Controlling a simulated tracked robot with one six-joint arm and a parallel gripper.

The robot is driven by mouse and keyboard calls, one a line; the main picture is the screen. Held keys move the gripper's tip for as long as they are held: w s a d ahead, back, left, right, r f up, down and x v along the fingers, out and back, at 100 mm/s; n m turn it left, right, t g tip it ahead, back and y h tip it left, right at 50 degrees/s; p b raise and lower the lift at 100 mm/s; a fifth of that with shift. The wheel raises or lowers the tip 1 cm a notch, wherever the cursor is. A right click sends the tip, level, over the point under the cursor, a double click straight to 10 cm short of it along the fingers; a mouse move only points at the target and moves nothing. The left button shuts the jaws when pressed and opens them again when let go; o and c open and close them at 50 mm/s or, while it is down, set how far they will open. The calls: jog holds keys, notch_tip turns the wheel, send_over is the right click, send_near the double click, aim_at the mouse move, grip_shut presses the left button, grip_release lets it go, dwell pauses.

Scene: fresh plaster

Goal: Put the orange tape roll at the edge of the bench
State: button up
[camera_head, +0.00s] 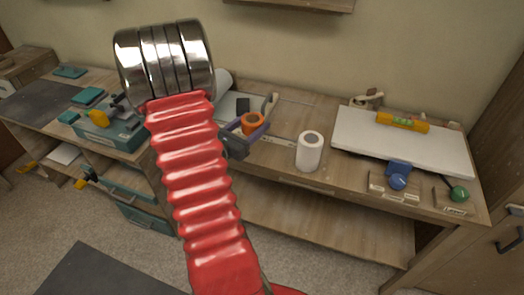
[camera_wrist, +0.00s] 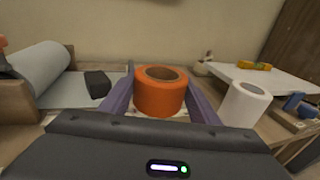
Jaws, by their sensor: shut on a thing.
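The orange tape roll (camera_head: 252,122) is between the two purple fingers of my gripper (camera_head: 245,124), near the front of the wooden bench (camera_head: 283,153). In the wrist view the roll (camera_wrist: 160,92) stands upright with its hole facing up, and the fingers of my gripper (camera_wrist: 160,100) press on it from both sides. The gripper is shut on it. Whether the roll touches the bench top cannot be told. My red arm hides part of the bench to the left.
A white roll (camera_head: 309,151) stands right of the gripper near the front edge. A white board (camera_head: 400,138) bears a yellow level (camera_head: 402,122). A dark block (camera_wrist: 97,84) lies left.

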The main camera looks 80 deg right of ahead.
jog(key=s, duration=0.3)
jog(key=shift+d+r+g, duration=0.25)
jog(key=shift+d+g, duration=0.05)
jog(key=shift+d, duration=0.05)
jog(key=shift+f, duration=0.1)
send_over(262, 151)
jog(key=shift+f, duration=2.8)
jog(key=shift+f, duration=2.1)
jog(key=shift+f, duration=0.1)
jog(key=o, duration=1.1)
jog(key=shift+w+a, duration=0.1)
